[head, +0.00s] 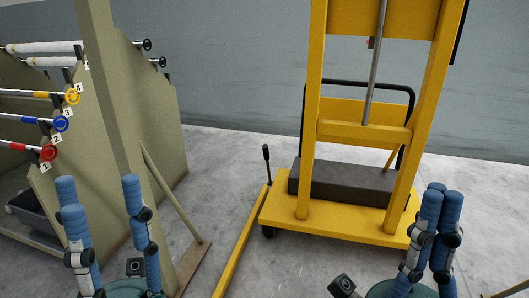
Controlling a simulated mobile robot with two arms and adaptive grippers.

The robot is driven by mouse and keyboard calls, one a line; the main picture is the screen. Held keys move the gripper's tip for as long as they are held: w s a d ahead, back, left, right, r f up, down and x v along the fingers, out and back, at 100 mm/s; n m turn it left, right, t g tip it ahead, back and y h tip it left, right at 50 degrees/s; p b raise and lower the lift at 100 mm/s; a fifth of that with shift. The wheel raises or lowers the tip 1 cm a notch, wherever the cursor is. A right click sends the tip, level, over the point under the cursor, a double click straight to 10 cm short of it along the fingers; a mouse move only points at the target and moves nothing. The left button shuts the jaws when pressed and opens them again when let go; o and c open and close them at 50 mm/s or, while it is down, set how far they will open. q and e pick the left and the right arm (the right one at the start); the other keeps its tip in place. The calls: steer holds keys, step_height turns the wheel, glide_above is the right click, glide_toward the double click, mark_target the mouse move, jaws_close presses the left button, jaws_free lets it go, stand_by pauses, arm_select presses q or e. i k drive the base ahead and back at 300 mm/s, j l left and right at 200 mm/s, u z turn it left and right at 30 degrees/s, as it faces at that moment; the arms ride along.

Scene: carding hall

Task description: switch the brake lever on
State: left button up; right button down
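The brake lever is most likely the thin dark upright lever with a black knob (266,153) at the front left corner of the yellow lift truck (340,224). It stands nearly upright, tilted slightly. My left gripper (100,188), at lower left, has its blue fingers well apart with nothing between them. My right gripper (440,196), at lower right, shows blue fingers close together and overlapping in this view, so its opening is unclear. I see nothing held there. Both grippers are apart from the lever, one on each side in the picture.
A beige frame (110,120) holds rods with red, blue and yellow numbered ends at left. Its post and slanting brace (172,192) stand between my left gripper and the lever. A yellow bar (240,245) runs along the floor before the truck. A dark block (345,183) lies on the truck.

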mark_target(266, 147)
steer(key=i+l, duration=0.1)
steer(key=i, duration=1.25)
steer(key=u, duration=1.15)
